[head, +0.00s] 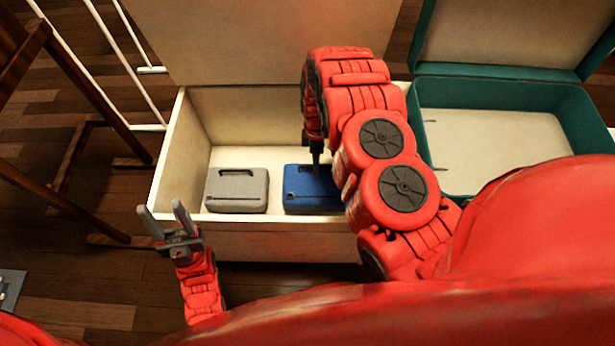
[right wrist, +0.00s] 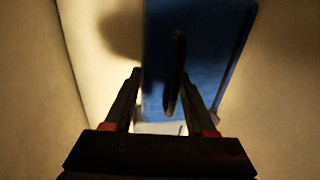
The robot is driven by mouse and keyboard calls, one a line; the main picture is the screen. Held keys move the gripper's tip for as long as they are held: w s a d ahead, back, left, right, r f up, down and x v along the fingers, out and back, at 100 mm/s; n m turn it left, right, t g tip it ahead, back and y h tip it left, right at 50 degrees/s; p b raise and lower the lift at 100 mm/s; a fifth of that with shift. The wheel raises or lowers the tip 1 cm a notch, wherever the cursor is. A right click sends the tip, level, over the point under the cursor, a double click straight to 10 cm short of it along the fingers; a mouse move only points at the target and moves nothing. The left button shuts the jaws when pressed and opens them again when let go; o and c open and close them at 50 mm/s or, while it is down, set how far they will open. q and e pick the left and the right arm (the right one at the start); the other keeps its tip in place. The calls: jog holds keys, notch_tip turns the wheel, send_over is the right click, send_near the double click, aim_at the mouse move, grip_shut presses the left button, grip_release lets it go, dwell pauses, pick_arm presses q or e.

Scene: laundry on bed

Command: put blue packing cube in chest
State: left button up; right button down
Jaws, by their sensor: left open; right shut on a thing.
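The blue packing cube (head: 311,198) is inside the open white chest (head: 262,224), in its right part beside a grey packing cube (head: 237,190). My right gripper (head: 317,163) reaches down into the chest and is shut on the blue cube, at its handle as far as I can see. In the right wrist view the blue cube (right wrist: 205,45) stands between the gripper's fingers (right wrist: 163,95), with its dark handle between them. My arm hides the cube's right side in the head view. My left gripper (head: 167,222) is open and empty, in front of the chest's left corner.
The chest's lid (head: 265,40) stands open at the back. An open green suitcase (head: 435,150) is to the right. A wooden frame (head: 75,180) and a white rack (head: 100,60) stand at the left. The chest floor behind the cubes is clear.

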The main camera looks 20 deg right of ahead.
notch_tip(320, 180, down, 6)
jog(key=shift+r+b, duration=0.2)
jog(key=shift+b, duration=0.8)
jog(key=shift+r, duration=0.15)
jog(key=shift+c, duration=1)
grip_release()
notch_tip(320, 180, up, 12)
jog(key=w+p, duration=0.2)
jog(key=p, duration=0.2)
jog(key=shift+d, duration=0.3)
jog(key=shift+a, duration=0.1)
